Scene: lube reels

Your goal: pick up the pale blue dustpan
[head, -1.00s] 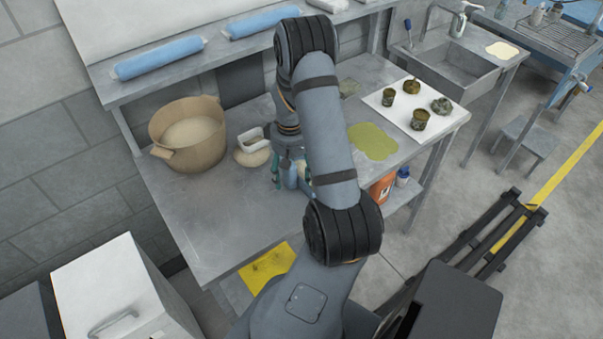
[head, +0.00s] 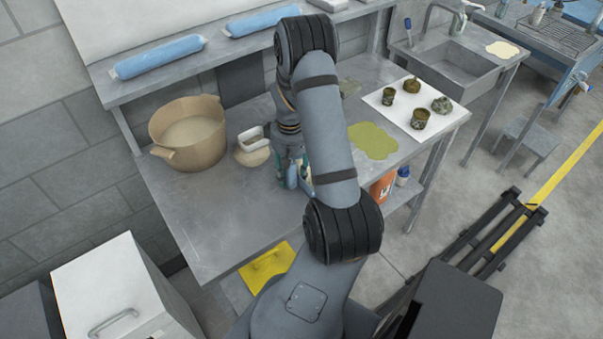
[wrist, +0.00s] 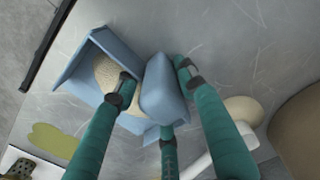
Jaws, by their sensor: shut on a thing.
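The pale blue dustpan (wrist: 165,92) lies below my wrist in the wrist view, its open, walled pan to the left and a thick blue block between my fingers. A beige patch shows inside the pan. My gripper (wrist: 153,95) has teal fingers closed around the blue block, with fingertips on its left, right and lower sides. In the head view my gripper (head: 292,178) is low over the metal bench, and my arm hides most of the dustpan. I cannot tell whether the dustpan touches the bench.
A tan pot (head: 188,135) and a beige item with a white handle (head: 253,150) stand left of my gripper. A green spill (head: 373,141) and a white board (head: 395,112) with several dirty cups lie to the right. The bench's (head: 215,220) front left is clear.

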